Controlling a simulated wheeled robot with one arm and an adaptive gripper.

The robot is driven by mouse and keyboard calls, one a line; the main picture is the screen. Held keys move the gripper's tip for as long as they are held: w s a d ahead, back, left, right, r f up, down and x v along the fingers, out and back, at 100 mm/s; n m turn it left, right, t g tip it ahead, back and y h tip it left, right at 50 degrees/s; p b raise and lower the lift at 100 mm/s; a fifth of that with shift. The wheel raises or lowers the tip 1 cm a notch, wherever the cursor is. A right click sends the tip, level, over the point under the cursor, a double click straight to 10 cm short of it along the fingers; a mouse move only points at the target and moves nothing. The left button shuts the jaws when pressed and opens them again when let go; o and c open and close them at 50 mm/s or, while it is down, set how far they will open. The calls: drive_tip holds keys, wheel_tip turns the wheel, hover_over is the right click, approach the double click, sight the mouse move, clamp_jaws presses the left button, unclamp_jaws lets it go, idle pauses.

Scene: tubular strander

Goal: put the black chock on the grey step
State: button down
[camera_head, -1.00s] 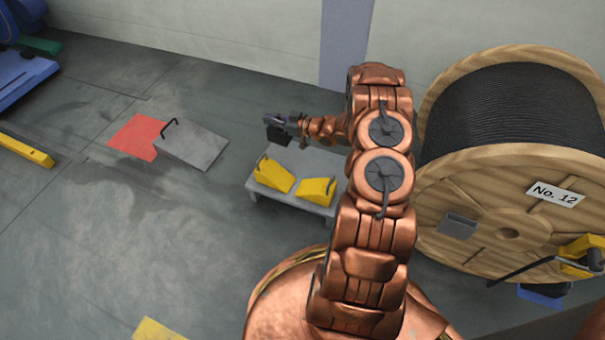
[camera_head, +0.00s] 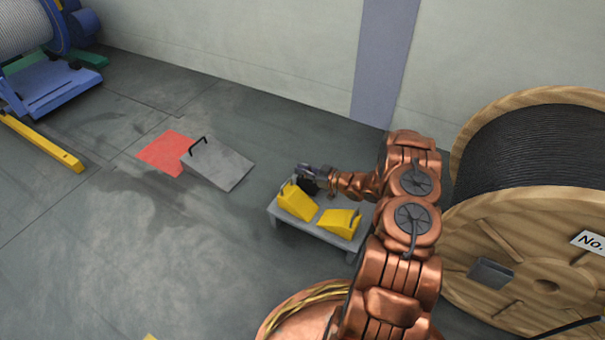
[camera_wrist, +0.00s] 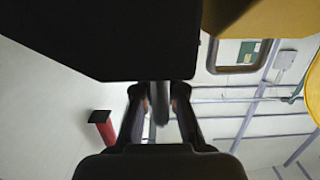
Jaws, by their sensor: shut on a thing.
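My gripper (camera_head: 314,173) is shut on the black chock (camera_head: 309,187) and holds it at the back left of the low grey step (camera_head: 281,224). The chock is partly hidden by a yellow chock and my gripper; I cannot tell whether it touches the step. In the wrist view the black chock (camera_wrist: 115,40) is a large dark shape at the top left, in front of the fingers (camera_wrist: 158,115). Two yellow chocks stand on the step, one on the left (camera_head: 296,203) and one on the right (camera_head: 338,222).
A grey ramp plate (camera_head: 220,165) with a black handle lies beside a red floor patch (camera_head: 163,150). A large wooden cable reel (camera_head: 520,260) stands at the right. A yellow bar (camera_head: 45,145) lies at the far left. The floor left of the step is clear.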

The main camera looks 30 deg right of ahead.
drive_tip(key=shift+f, duration=0.15)
drive_tip(key=c, duration=1.3)
unclamp_jaws()
drive_tip(key=shift+o, duration=0.2)
